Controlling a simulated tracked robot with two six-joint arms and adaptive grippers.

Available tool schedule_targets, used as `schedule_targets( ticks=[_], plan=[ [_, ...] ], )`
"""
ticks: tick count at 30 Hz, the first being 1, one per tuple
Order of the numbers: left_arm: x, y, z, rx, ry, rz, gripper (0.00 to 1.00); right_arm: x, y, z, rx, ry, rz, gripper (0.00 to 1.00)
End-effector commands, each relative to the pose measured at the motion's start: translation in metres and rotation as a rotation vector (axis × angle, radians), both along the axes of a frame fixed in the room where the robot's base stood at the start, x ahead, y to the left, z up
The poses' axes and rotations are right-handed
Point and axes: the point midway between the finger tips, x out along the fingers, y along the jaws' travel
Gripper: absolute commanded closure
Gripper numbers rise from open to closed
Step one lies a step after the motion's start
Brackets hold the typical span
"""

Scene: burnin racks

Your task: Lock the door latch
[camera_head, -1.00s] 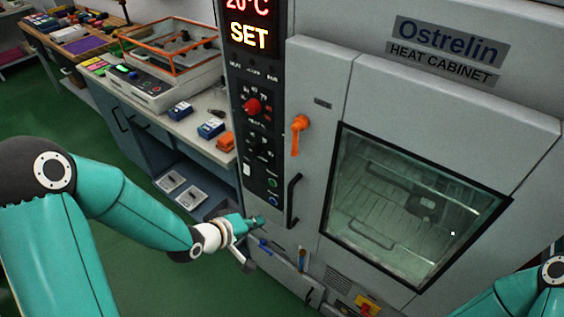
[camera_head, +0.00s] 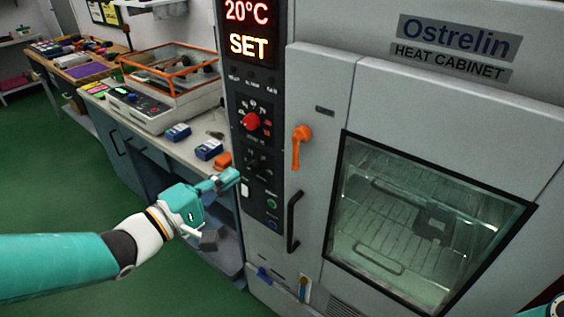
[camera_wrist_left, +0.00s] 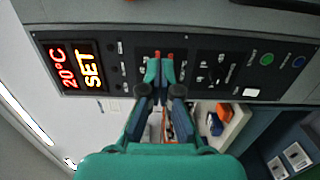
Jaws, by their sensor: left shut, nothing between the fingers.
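The door latch is an orange lever (camera_head: 301,146) on the left part of the grey heat cabinet door (camera_head: 330,90), hanging about vertically. The door looks closed, with a dark-framed window (camera_head: 425,230) showing wire shelves inside. My left gripper (camera_head: 235,176) is shut and empty in front of the cabinet's black control panel (camera_head: 265,165), left of and below the latch. In the left wrist view, my fingertips (camera_wrist_left: 162,62) point at the control panel (camera_wrist_left: 215,62). The latch does not show there. My right gripper is out of view.
A black vertical door handle (camera_head: 294,222) sticks out below the latch. A red knob (camera_head: 251,122) is on the panel above my left gripper. A bench (camera_head: 185,148) with blue and orange boxes stands close on the left. Green floor (camera_head: 60,190) is clear.

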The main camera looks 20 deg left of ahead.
Motion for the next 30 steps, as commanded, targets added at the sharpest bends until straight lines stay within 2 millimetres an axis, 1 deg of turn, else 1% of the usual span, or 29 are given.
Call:
schedule_targets(
  ticks=[5,15,17,19,24,30],
  plan=[
    [0.019,-0.010,0.000,-0.001,0.003,-0.006,1.00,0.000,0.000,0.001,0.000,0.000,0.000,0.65],
    [0.082,-0.036,0.000,0.000,0.003,-0.006,1.00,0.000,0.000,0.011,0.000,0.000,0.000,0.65],
    [0.092,-0.041,0.000,0.000,0.003,-0.005,1.00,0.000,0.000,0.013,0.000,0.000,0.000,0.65],
    [0.087,-0.055,0.001,0.000,0.002,-0.008,1.00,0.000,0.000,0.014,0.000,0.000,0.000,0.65],
    [0.084,-0.072,0.001,0.001,0.002,-0.005,1.00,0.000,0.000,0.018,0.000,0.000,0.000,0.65],
    [0.082,-0.078,-0.001,0.001,0.003,-0.002,1.00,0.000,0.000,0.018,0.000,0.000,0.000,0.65]
  ],
)
